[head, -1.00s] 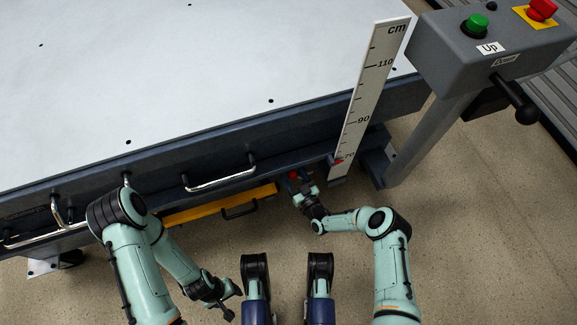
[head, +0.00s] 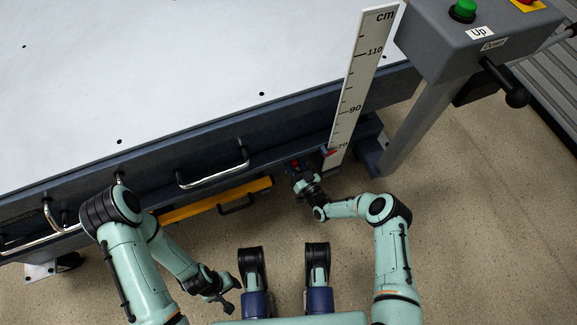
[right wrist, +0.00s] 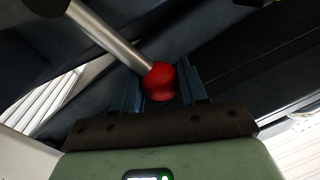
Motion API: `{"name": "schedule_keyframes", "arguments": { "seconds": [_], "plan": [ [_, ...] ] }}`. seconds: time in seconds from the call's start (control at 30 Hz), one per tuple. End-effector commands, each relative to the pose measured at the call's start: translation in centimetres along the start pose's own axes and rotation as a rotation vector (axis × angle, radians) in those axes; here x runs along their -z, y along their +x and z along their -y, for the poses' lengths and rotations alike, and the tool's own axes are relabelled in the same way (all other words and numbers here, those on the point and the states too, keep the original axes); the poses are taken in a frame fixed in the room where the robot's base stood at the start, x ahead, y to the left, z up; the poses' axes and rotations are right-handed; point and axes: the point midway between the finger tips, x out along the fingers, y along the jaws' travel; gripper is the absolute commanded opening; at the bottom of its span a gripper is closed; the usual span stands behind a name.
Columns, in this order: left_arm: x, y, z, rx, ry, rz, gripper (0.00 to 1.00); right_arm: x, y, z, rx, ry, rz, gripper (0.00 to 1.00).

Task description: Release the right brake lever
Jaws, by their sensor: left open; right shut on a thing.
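The right brake lever shows in the right wrist view as a metal rod (right wrist: 108,38) ending in a red ball knob (right wrist: 159,82). My right gripper (right wrist: 161,90) is shut on this knob, with a blue finger on each side of it. In the head view my right gripper (head: 298,171) is low at the table's front side, near the foot of the ruler, and mostly covers the knob. My left gripper (head: 226,294) is open and empty over the floor, apart from the table.
The large white-topped table (head: 190,70) fills the upper left. Chrome handles (head: 213,181) and a yellow bar (head: 215,201) line its front. A cm ruler (head: 360,85) stands beside a grey control box (head: 470,45) on a post. Floor at right is clear.

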Motion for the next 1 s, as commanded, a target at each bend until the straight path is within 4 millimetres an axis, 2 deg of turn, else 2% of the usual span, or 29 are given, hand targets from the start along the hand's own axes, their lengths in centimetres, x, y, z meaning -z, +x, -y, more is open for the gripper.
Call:
{"name": "schedule_keyframes", "arguments": {
  "seconds": [0.1, 0.27, 0.63, 0.67, 0.7, 1.0],
  "plan": [
    [0.0, 0.0, 0.0, 0.000, 0.000, 0.000, 0.67, 0.5, -0.2, -1.1, 0.000, 0.121, -0.017, 0.00],
    [0.0, 0.0, 0.0, 0.000, 0.000, 0.000, 0.67, 0.9, -0.3, -1.9, 0.002, 0.221, -0.032, 0.00],
    [0.0, 0.0, 0.0, 0.000, 0.000, 0.000, 0.67, 1.0, -0.3, -1.9, 0.005, 0.246, -0.034, 0.00],
    [0.0, 0.0, 0.0, 0.000, 0.000, 0.000, 0.67, 1.0, -0.3, -1.9, 0.005, 0.246, -0.034, 0.52],
    [0.0, 0.0, 0.0, 0.000, 0.000, 0.000, 0.67, 1.0, -0.3, -1.9, 0.005, 0.246, -0.035, 0.65],
    [0.0, 0.0, 0.0, 0.000, 0.000, 0.000, 0.67, 1.1, -0.3, -2.1, 0.003, 0.241, -0.037, 0.66]
  ]
}}
